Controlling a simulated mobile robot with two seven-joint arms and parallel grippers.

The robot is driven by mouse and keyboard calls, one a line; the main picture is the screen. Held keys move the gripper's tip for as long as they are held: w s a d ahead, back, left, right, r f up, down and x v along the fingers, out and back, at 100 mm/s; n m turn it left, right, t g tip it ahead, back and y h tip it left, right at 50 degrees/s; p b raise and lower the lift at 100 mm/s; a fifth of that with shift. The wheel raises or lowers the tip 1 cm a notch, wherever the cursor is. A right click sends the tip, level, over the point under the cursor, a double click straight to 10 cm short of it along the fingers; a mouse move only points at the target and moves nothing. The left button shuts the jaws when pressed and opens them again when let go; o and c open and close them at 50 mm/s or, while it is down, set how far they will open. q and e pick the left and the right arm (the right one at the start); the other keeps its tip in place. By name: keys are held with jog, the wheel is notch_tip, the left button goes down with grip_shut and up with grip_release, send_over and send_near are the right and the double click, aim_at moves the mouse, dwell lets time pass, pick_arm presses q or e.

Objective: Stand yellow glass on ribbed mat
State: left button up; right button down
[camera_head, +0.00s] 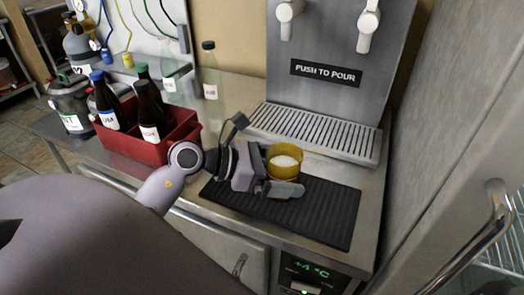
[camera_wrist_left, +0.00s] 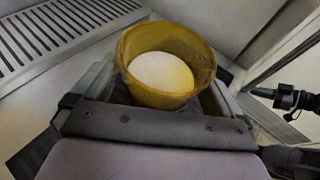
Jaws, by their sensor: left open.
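The yellow glass (camera_head: 285,160) is an upright, wide-mouthed cup with something white inside. It also shows from above in the left wrist view (camera_wrist_left: 160,96). My left gripper (camera_head: 276,180) is open, with the glass between its fingers. The near finger passes in front of the glass and hides its lower part. The black ribbed mat (camera_head: 325,212) lies on the steel counter under the gripper. The glass appears at the mat's back edge, by the drip tray; its base is hidden, so I cannot tell whether it touches the mat. My right gripper is not in view.
The slotted drip tray (camera_head: 318,131) of the steel dispenser is just behind. A red crate (camera_head: 150,150) with dark bottles stands left, with clear bottles (camera_head: 211,85) behind it. A steel door with a handle (camera_head: 490,220) is at the right. The mat's right part is bare.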

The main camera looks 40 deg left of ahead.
pick_arm(q)
jog(key=b+v, duration=0.2)
jog(key=v, duration=1)
jog(key=shift+r, duration=0.1)
